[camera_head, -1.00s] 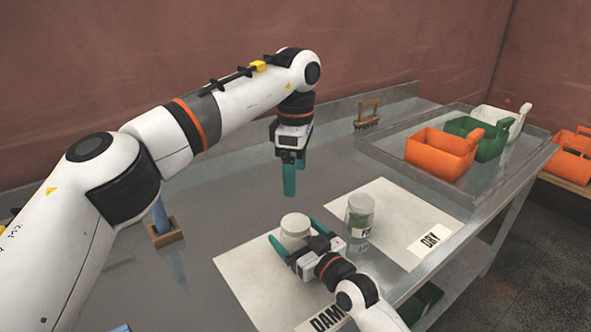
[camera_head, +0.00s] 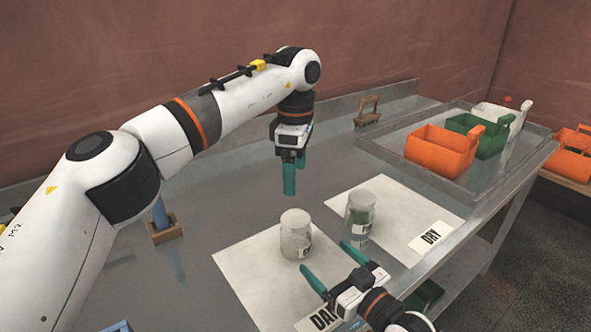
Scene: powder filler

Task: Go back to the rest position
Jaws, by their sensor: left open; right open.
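My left gripper (camera_head: 289,178) hangs empty above the bench, fingers pointing down, left of and behind the jars. My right gripper (camera_head: 334,262) is open and empty, its teal fingers pointing up the picture, in front of the jars and apart from them. A lidded glass jar (camera_head: 296,236) stands upright on the paper sheet whose label is partly hidden by my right gripper (camera_head: 262,285). A second lidded jar (camera_head: 360,213) stands upright on the sheet labelled DRY (camera_head: 405,215).
A wooden-handled brush (camera_head: 368,112) stands behind. A blue item stands in a wooden holder (camera_head: 165,233) at left. The middle of the bench is clear.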

